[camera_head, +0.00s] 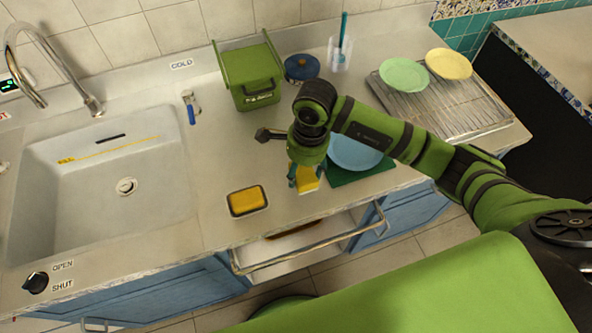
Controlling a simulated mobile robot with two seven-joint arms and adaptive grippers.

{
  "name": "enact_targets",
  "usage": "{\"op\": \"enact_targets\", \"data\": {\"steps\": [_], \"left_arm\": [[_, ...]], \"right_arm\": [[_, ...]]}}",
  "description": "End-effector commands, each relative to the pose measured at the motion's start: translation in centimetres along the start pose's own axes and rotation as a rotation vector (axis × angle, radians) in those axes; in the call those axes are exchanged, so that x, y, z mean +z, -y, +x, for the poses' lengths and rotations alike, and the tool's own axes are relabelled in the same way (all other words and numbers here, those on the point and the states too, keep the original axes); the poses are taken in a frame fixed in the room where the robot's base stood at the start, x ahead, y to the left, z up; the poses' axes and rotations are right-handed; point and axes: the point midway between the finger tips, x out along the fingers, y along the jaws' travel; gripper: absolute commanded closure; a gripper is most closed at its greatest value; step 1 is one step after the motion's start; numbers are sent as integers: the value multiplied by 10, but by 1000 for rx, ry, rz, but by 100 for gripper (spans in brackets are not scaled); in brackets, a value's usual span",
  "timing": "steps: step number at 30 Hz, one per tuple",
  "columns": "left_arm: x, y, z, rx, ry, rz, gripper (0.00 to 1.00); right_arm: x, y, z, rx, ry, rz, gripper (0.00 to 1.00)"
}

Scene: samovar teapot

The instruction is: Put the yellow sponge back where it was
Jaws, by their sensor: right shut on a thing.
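My right gripper (303,174) comes down from the right over the counter. It is shut on a yellow block with a pale lower edge (307,181), which looks like a yellow sponge. I cannot tell if the block touches the counter. Another yellow sponge-like block (247,200) lies in a small dark-rimmed dish (233,213) to the left of the gripper, near the counter's front edge. A blue plate (356,153) on a green mat (337,178) is just right of the gripper, partly hidden by my arm. My left gripper is not in view.
The sink (100,205) is at the left with a faucet (62,62). A green bin (250,72) and a blue lidded pot (301,67) stand at the back. A rack (455,115) holds green and yellow plates. A drawer (300,250) is open below the counter.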

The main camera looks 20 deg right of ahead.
Motion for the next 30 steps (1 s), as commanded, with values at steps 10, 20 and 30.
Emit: {"op": "enact_targets", "data": {"steps": [10, 20, 30], "left_arm": [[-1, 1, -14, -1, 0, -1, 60], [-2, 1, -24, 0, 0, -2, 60], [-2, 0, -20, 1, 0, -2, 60]], "right_arm": [[9, 15, 23, 6, 1, 3, 67], [6, 16, 53, -1, 0, 0, 67], [6, 16, 56, -1, 0, 1, 17]]}}
